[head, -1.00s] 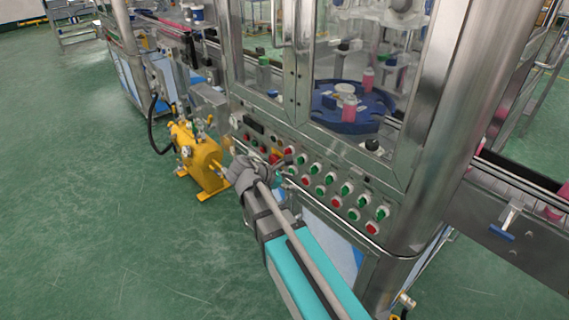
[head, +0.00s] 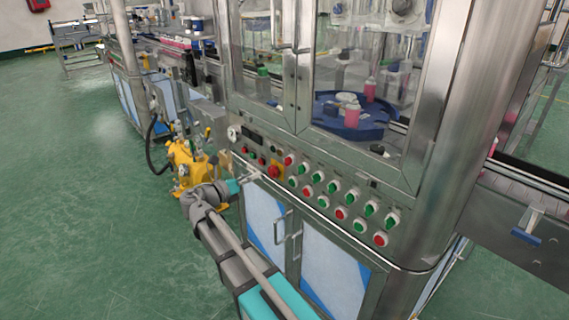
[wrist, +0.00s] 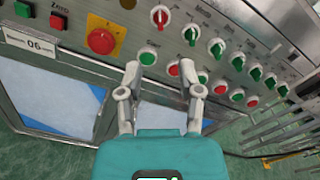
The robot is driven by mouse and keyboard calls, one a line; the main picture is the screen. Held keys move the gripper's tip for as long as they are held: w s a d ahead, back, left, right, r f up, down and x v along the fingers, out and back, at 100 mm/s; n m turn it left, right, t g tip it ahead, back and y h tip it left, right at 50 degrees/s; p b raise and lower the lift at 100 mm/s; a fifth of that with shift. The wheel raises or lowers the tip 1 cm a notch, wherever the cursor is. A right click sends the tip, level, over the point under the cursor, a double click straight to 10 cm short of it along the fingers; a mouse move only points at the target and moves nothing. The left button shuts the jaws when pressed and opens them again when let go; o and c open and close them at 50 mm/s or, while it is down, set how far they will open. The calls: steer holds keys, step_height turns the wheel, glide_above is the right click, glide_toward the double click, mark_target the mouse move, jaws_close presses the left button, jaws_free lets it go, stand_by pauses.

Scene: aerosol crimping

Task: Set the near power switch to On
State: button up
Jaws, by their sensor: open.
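The control panel (head: 318,205) carries rows of rotary switches and buttons; which is the near power switch I cannot tell, as most labels are too small to read. A red-knobbed rotary switch (wrist: 160,16) sits at the top of the wrist view and also shows in the head view (head: 289,160). Green-knobbed switches (wrist: 190,34) run to its right. My gripper (wrist: 164,82) is open and empty in front of the panel, below the red knob in the wrist view. In the head view its fingers are small beside the panel's left part.
A red emergency button (wrist: 101,41) on a yellow plate lies left of the red knob. Green and red push buttons (wrist: 147,57) sit just beyond my fingertips. Cabinet doors with handles (head: 265,230) are below the panel. A yellow pump (head: 185,165) stands behind my gripper.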

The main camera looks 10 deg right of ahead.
mark_target(285, 161)
steer(key=shift+x, duration=7)
jaws_close()
